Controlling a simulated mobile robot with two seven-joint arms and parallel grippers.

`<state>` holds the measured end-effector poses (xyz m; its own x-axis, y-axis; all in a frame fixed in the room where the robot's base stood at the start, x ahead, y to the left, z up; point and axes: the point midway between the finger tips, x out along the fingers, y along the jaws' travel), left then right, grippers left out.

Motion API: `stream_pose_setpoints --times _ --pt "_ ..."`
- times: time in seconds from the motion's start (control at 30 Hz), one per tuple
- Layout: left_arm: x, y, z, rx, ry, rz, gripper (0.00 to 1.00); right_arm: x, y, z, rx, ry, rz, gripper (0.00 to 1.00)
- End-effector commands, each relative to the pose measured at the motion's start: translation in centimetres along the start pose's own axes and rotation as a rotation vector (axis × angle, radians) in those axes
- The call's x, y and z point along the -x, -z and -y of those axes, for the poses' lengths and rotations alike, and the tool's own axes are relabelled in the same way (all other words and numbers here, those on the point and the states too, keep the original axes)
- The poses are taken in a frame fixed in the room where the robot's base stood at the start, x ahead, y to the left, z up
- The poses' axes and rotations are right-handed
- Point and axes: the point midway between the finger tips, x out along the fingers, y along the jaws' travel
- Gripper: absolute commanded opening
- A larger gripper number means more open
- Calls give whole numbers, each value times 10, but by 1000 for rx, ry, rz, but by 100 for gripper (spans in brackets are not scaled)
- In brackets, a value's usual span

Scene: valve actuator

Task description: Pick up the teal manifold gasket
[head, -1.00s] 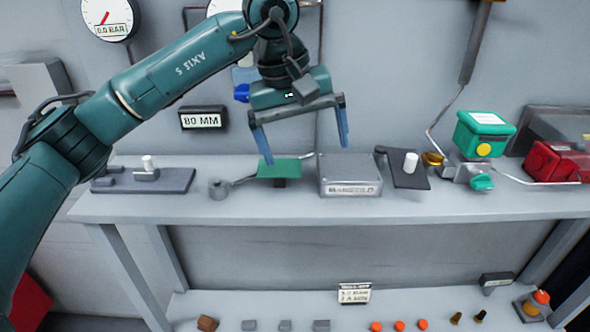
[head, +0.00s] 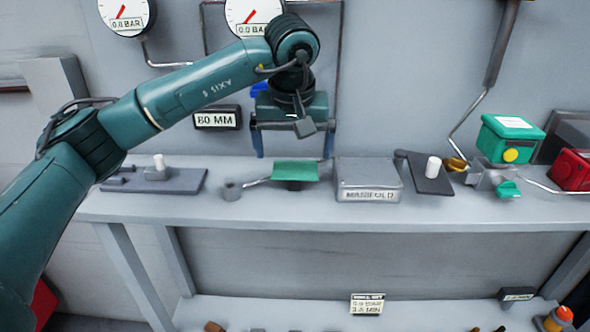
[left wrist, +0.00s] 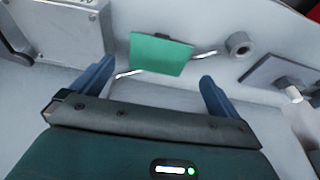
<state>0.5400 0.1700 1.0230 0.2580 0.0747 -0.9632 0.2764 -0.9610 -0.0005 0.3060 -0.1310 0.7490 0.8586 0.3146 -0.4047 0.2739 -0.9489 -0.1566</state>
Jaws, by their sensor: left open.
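The teal manifold gasket (head: 296,171) is a flat green-teal plate resting on a small dark support on the bench, just left of the grey manifold box. It also shows whole in the left wrist view (left wrist: 160,54), ahead of the fingers. My left gripper (head: 294,157) is open, its two blue fingers pointing down above and behind the gasket, one toward each side. In the left wrist view my left gripper (left wrist: 152,82) has its fingers spread with nothing between them, apart from the gasket. My right gripper is not in view.
The grey manifold box (head: 368,181) stands close to the right of the gasket. A small grey cylinder (head: 232,191) and a dark plate with a white peg (head: 156,179) lie to the left. A green actuator box (head: 508,139) stands farther right. A lower shelf (head: 250,310) holds small parts.

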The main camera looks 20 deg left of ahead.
Motion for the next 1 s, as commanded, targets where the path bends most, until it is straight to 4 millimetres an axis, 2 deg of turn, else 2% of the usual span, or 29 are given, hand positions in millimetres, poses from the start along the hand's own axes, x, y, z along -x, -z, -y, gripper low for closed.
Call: stream_pose_setpoints --times 0.1,0.2,0.5,1.0 --pt "-21 0 -2 -1 2 5 100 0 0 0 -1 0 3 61" --pt "-32 0 -2 0 1 3 100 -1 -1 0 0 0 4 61" --pt "-37 0 -2 0 0 1 100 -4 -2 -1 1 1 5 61" --pt "-36 0 -2 0 -1 1 60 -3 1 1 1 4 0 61"
